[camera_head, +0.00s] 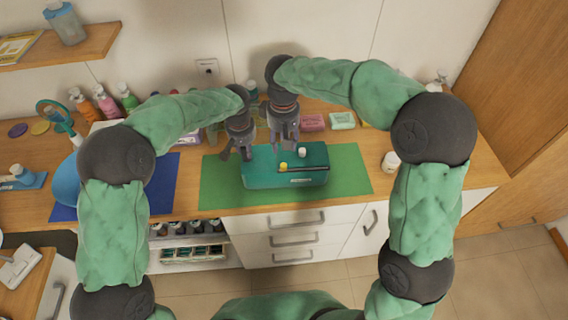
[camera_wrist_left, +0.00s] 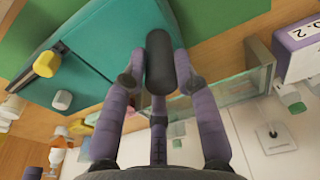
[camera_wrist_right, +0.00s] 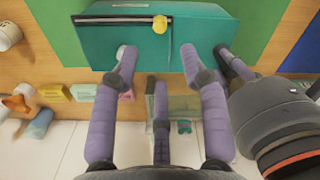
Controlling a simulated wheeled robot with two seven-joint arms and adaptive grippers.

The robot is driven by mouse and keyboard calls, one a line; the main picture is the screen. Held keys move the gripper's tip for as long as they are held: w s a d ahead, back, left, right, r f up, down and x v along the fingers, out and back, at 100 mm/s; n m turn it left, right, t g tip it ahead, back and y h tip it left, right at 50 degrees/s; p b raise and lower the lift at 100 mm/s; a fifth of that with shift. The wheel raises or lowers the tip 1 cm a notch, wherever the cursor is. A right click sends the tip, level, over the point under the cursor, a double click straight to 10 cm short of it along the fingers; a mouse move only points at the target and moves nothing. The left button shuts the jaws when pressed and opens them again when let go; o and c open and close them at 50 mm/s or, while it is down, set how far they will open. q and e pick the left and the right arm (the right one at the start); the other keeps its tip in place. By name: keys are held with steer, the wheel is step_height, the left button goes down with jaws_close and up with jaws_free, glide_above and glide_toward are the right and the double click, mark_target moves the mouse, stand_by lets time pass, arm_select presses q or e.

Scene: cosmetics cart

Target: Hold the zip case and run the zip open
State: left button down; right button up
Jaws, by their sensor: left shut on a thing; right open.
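The teal zip case (camera_head: 262,172) lies on the green mat. Its yellow zip pull (camera_head: 283,165) sits at one end of a dark zip line (camera_wrist_right: 118,19) and also shows in the left wrist view (camera_wrist_left: 46,64). A small white piece (camera_head: 301,152) is near the case's far edge. My left gripper (camera_head: 236,153) is at the case's left end, shut on a dark rounded tab (camera_wrist_left: 160,62); where the tab meets the case is unclear. My right gripper (camera_wrist_right: 158,58) is open above the far edge, apart from the pull, its left fingertip by the white piece.
The green mat (camera_head: 350,168) has free room right of the case. A blue mat (camera_head: 165,180) with a blue bowl (camera_head: 66,182) lies to the left. Pink and green soap boxes (camera_head: 327,122) stand behind. A white jar (camera_head: 390,160) stands at the right.

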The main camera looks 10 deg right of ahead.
mark_target(284, 165)
step_height(284, 165, down, 11)
steer(key=shift+f, duration=0.2)
stand_by(0.4)
jaws_close()
steer(key=shift+d, duration=0.1)
